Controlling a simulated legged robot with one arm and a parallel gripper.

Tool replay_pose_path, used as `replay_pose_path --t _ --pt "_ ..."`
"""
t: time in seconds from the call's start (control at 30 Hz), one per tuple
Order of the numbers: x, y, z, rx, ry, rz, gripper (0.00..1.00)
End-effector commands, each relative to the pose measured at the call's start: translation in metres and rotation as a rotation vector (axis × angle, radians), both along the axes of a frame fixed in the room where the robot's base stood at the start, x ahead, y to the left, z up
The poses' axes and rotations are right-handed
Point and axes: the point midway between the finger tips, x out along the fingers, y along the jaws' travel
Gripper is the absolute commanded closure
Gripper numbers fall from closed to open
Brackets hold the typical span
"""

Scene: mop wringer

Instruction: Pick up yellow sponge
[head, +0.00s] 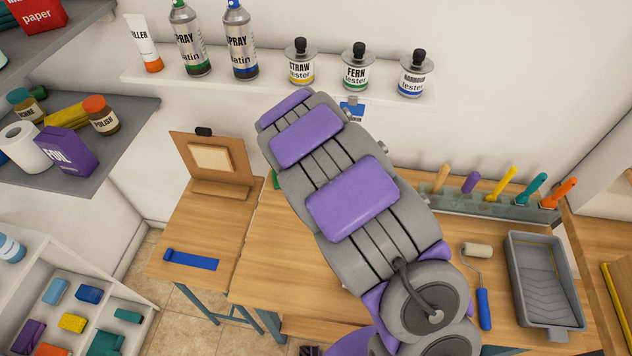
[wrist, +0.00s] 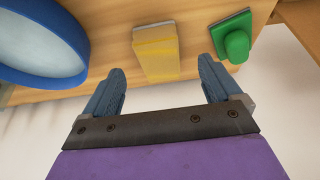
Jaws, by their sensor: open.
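In the wrist view a yellow block (wrist: 156,56), which looks like the yellow sponge, is by a wooden surface, with a pale grey strip along its far edge. My gripper (wrist: 162,66) is open, its two blue-grey fingers apart on either side of the block's near end in the picture. I cannot tell how much depth lies between them, and nothing is held. In the head view my arm hides the gripper and this block. Another small yellow block (head: 72,322) lies in a white cubby shelf at the lower left.
In the wrist view a blue-rimmed round thing (wrist: 84,62) is left of the block and a green knobbed piece (wrist: 237,44) right. In the head view a paint tray (head: 545,280) and roller (head: 483,290) lie on the wooden bench. Cans and bottles line the wall shelf (head: 265,77).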

Motion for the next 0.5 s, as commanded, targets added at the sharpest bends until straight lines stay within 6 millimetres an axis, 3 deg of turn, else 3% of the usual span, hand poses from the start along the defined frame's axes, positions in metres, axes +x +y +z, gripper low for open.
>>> replay_pose_path --t 0.27,0.5 --pt "0.009 -0.004 -0.019 0.005 -0.005 0.0 0.08" --pt "0.02 -0.007 -0.052 0.002 -0.001 0.001 0.08"
